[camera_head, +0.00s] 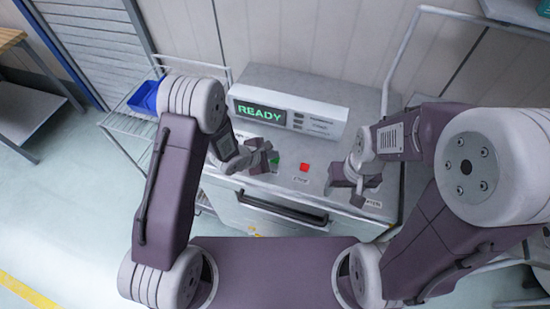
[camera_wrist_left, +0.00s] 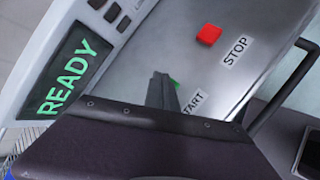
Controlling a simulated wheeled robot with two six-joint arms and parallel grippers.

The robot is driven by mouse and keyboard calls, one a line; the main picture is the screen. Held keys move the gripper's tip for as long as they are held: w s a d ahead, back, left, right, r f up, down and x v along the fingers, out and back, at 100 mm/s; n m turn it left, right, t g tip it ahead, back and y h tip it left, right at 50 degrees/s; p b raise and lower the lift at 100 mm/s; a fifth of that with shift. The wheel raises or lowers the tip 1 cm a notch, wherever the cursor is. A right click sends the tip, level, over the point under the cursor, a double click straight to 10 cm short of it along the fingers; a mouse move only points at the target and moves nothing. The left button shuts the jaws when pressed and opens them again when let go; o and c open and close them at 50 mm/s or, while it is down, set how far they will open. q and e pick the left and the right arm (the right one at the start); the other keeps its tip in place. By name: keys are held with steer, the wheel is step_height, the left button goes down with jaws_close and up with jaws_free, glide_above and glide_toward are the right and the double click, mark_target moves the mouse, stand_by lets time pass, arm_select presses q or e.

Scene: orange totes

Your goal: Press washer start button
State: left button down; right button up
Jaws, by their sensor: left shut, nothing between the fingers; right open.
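The washer (camera_head: 290,88) stands ahead with a lit READY display (camera_head: 260,112), which also shows in the left wrist view (camera_wrist_left: 72,78). The green start button (camera_head: 276,167) is beside my left gripper (camera_head: 268,158). In the left wrist view, the shut fingers (camera_wrist_left: 162,90) hide most of the start button (camera_wrist_left: 176,84) and part of its START label (camera_wrist_left: 192,103). I cannot tell whether the fingertips touch the button. The red stop button (camera_head: 304,167) is to the right, also clear in the left wrist view (camera_wrist_left: 209,34). My right gripper (camera_head: 358,190) is open and empty over the panel's right part.
A wire rack (camera_head: 130,118) with a blue bin (camera_head: 146,97) stands left of the washer. A dark handle (camera_head: 282,208) runs along the washer's front. A metal rail frame (camera_head: 398,60) rises at the right.

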arm_select(q)
steer(key=shift+f, duration=0.45)
stand_by(0.6)
steer(key=shift+r+p, duration=0.8)
steer(key=shift+r, duration=0.05)
steer(key=shift+r, duration=0.1)
step_height(320, 180, up, 5)
steer(key=p, duration=0.5)
stand_by(0.6)
